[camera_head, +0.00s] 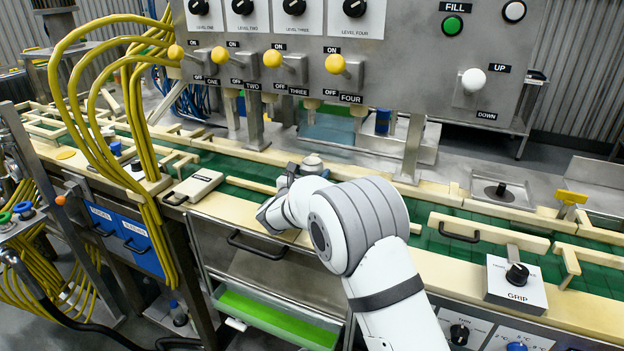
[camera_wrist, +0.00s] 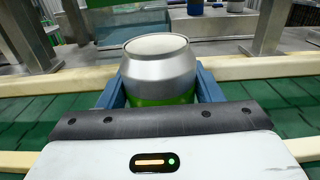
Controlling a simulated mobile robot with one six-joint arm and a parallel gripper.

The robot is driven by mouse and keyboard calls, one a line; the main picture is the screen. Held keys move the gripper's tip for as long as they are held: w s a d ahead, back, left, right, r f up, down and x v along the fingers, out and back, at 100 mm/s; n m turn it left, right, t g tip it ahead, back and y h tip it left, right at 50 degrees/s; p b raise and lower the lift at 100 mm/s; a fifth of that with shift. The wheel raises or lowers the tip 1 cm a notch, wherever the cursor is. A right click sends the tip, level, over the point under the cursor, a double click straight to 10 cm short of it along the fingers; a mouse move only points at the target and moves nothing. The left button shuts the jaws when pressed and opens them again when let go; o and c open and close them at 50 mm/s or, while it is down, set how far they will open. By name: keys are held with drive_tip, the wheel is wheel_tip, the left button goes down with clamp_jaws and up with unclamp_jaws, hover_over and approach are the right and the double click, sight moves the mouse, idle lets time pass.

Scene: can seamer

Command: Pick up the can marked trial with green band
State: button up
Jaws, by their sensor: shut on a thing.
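A silver can (camera_wrist: 157,72) with a green band near its lower visible part is in the middle of the wrist view. My gripper (camera_wrist: 160,92) has its blue fingers on both sides of the can and is shut on it. The can stands upright in the grip. Its lower part is hidden behind my gripper body, and no trial marking is readable. In the head view the can's top (camera_head: 312,161) shows just beyond my gripper (camera_head: 285,190), which is largely hidden by my arm. I cannot tell if the can touches the conveyor.
The green conveyor (camera_head: 254,197) runs between cream rails (camera_head: 232,209). The seamer's control panel (camera_head: 350,55) stands behind, with posts reaching down near the can. A cream handled block (camera_head: 194,186) lies left, and a grip control box (camera_head: 516,283) stands right. Yellow hoses (camera_head: 75,95) hang at left.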

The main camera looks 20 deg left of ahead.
sight(307, 166)
drive_tip(key=shift+r, duration=0.2)
drive_tip(key=shift+r, duration=0.25)
drive_tip(key=r, duration=0.2)
drive_tip(key=shift+s+a+r+b, duration=0.1)
drive_tip(key=shift+s+r+b, duration=0.1)
drive_tip(key=shift+r+b, duration=0.2)
drive_tip(key=s+a+b, duration=0.1)
drive_tip(key=s+b, duration=0.1)
drive_tip(key=s, duration=1.5)
drive_tip(key=shift+s+a, duration=0.15)
drive_tip(key=shift+s, duration=0.1)
